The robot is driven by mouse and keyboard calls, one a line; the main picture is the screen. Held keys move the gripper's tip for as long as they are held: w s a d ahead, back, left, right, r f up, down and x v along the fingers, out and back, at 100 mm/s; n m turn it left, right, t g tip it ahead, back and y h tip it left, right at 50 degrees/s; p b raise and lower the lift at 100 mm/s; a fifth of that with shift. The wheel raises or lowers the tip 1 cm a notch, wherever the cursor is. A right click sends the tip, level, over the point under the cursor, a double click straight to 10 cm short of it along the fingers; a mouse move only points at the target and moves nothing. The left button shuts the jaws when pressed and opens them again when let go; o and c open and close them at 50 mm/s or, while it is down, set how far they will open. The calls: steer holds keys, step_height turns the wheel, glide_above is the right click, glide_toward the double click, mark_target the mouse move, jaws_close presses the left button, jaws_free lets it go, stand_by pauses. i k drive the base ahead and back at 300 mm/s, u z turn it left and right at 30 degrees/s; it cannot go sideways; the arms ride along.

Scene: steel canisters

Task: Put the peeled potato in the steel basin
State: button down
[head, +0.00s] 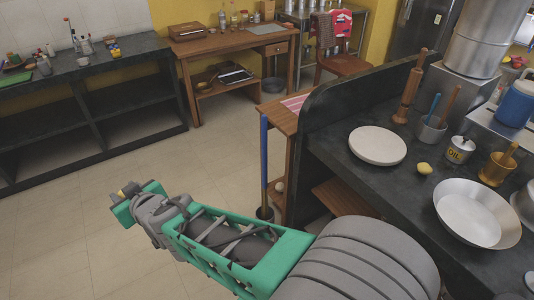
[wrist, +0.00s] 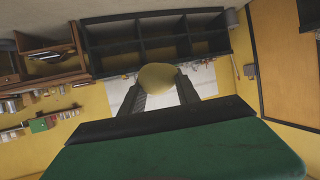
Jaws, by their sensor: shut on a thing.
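My gripper (wrist: 161,84) is shut on a yellow, rounded thing that looks like the peeled potato (wrist: 157,76), held between the two dark fingertips in the wrist view. In the head view my gripper (head: 123,195) is at the lower left, out over the tiled floor, with a small bit of yellow showing at its tip. The steel basin (head: 470,219) is a wide, shallow, round pan on the dark counter at the right, far from my gripper. Its visible inside looks empty.
On the dark counter (head: 375,188) are a pale plate (head: 377,145), a small yellow lemon-like item (head: 424,168), an oil pot (head: 459,149), a utensil pot (head: 431,132) and a brass mortar (head: 496,169). A raised dark edge bounds the counter's left side. Open floor (head: 70,240) lies left.

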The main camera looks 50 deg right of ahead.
mark_target(466, 216)
steer(key=u, duration=0.05)
steer(key=i, duration=1.35)
steer(key=z, duration=3.65)
steer(key=i, duration=1)
steer(key=z, duration=0.05)
